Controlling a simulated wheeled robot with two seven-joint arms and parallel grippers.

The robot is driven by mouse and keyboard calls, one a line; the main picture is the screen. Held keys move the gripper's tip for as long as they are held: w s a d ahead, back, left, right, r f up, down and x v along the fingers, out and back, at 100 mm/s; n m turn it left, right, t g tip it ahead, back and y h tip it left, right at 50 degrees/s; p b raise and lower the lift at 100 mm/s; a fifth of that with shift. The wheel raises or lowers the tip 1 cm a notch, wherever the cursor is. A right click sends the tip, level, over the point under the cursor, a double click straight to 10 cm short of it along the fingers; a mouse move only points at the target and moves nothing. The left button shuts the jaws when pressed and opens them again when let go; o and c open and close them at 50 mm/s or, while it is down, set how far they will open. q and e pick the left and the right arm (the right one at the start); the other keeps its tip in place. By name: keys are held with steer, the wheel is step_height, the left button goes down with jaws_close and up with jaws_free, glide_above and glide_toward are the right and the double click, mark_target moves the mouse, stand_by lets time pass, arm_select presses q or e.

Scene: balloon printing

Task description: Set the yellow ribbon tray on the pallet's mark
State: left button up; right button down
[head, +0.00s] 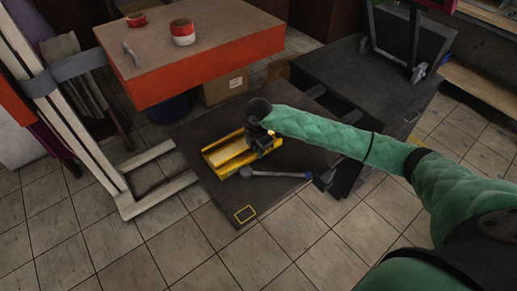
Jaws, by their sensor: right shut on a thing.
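The yellow ribbon tray (228,154) is over the middle of the dark pallet (199,134). A pale strip lies along its inside. My right gripper (262,142) is shut on the tray's right end. I cannot tell whether the tray touches the pallet or hangs just above it. The mark (245,214), a thin yellow rectangle outline, is at the pallet's near corner, below the tray in the picture and apart from it. Nothing covers the mark. My left gripper is not in view.
An orange-sided table (215,67) with red-and-white tubs stands behind. A dark cabinet (350,75) stands at right. A pale forked frame (160,195) is at left.

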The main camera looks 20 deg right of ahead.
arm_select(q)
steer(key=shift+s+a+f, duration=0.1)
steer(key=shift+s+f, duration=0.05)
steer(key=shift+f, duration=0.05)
arm_select(e)
steer(key=shift+f, duration=0.2)
steer(key=c, duration=1.5)
jaws_free()
steer(key=shift+f, duration=0.1)
steer(key=shift+c, duration=0.2)
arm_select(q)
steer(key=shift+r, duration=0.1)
arm_select(e)
steer(key=shift+o, duration=0.2)
